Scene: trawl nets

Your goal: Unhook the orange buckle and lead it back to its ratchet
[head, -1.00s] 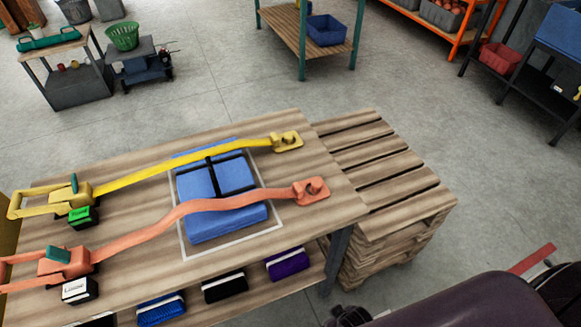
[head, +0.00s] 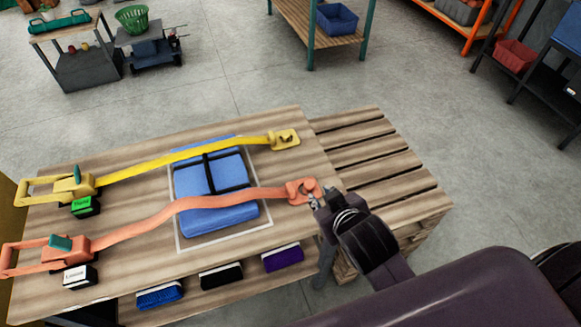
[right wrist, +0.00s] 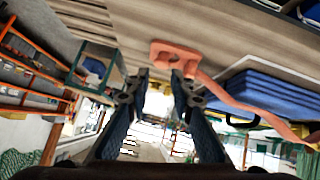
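The orange buckle (head: 297,191) lies at the right end of the table, at the end of the orange strap (head: 145,225). The strap runs left across the blue bundle (head: 228,218) to the orange ratchet (head: 66,250). How the buckle is hooked is too small to tell. My right gripper (head: 314,199) is at the buckle's right side and hides part of it. In the right wrist view its two fingers (right wrist: 160,82) are apart with nothing between them, and the buckle (right wrist: 172,52) shows beyond the tips. My left gripper is not in view.
A yellow strap (head: 150,168) with its own ratchet and hook lies parallel behind the orange one. A slatted pallet stack (head: 385,165) stands against the table's right end. Several brushes, one purple (head: 283,257), sit on the lower shelf.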

